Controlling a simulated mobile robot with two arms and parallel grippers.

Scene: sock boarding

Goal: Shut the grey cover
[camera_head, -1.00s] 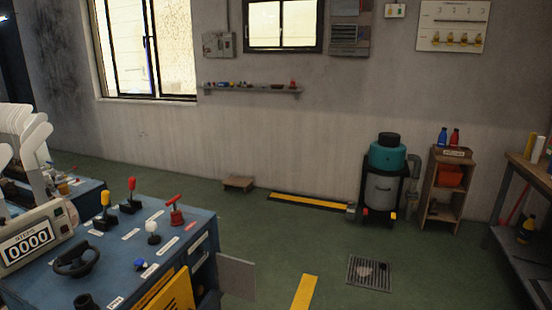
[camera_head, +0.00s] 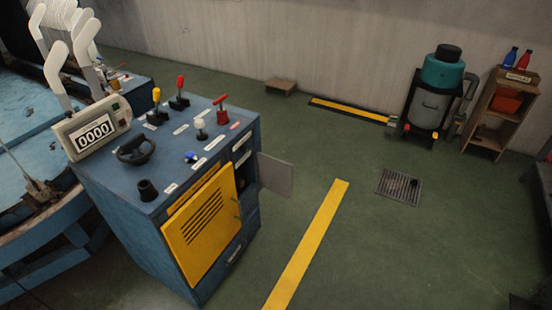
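A flat grey cover (camera_head: 275,176) stands open on the right side of the blue control cabinet (camera_head: 130,226) in the head view. It sticks out to the right from the cabinet's side, and a dark opening (camera_head: 247,178) shows beside it. Neither of my grippers is in view.
A yellow vented panel (camera_head: 200,226) is on the cabinet front. Levers, a black handwheel (camera_head: 135,150) and a counter reading 0000 (camera_head: 95,132) are on top. Green floor (camera_head: 330,160) right of the cover is open, with a yellow stripe (camera_head: 308,245) and a drain grate (camera_head: 388,184).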

